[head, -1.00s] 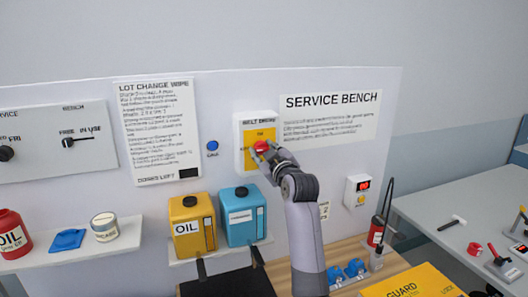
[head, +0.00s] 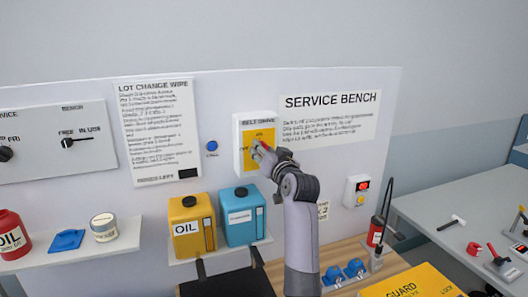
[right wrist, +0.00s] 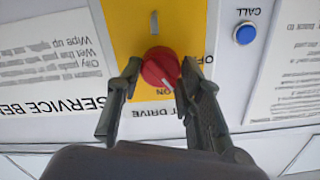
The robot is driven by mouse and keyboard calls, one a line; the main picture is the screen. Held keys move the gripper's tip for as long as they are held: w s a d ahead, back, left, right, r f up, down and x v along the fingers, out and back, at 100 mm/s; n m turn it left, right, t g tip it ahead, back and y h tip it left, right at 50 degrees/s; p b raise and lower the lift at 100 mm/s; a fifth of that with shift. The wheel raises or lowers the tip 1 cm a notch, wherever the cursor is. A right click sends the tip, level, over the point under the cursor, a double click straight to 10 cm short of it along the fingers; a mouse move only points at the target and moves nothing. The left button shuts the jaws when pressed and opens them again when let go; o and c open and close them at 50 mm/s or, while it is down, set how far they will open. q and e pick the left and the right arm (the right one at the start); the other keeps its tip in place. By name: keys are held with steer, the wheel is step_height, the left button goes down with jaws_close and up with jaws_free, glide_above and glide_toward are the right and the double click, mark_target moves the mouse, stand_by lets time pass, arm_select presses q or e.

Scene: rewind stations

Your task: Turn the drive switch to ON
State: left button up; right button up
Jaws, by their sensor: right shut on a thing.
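The drive switch is a red round knob (right wrist: 160,67) on a yellow plate (right wrist: 140,28) in the right wrist view, which shows the panel upside down. A small pale mark on the knob's lower side points roughly toward the ON label. The OFF label is at the right of the plate. In the head view the switch box (head: 241,160) is on the white wall panel, with ON above and OFF at left. My right gripper (right wrist: 157,76) is shut on the knob, one finger on each side. It covers most of the knob in the head view (head: 261,147). My left gripper is not in view.
A blue call button (head: 212,146) is left of the switch box. Below are a yellow oil can (head: 186,228) and a blue can (head: 238,222) on a shelf.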

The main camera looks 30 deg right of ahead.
steer(key=m, duration=0.6)
steer(key=shift+f, duration=0.2)
steer(key=shift+m, duration=0.3)
steer(key=o, duration=1.2)
steer(key=shift+r, duration=0.1)
steer(key=shift+c, duration=0.2)
steer(key=v, duration=1.2)
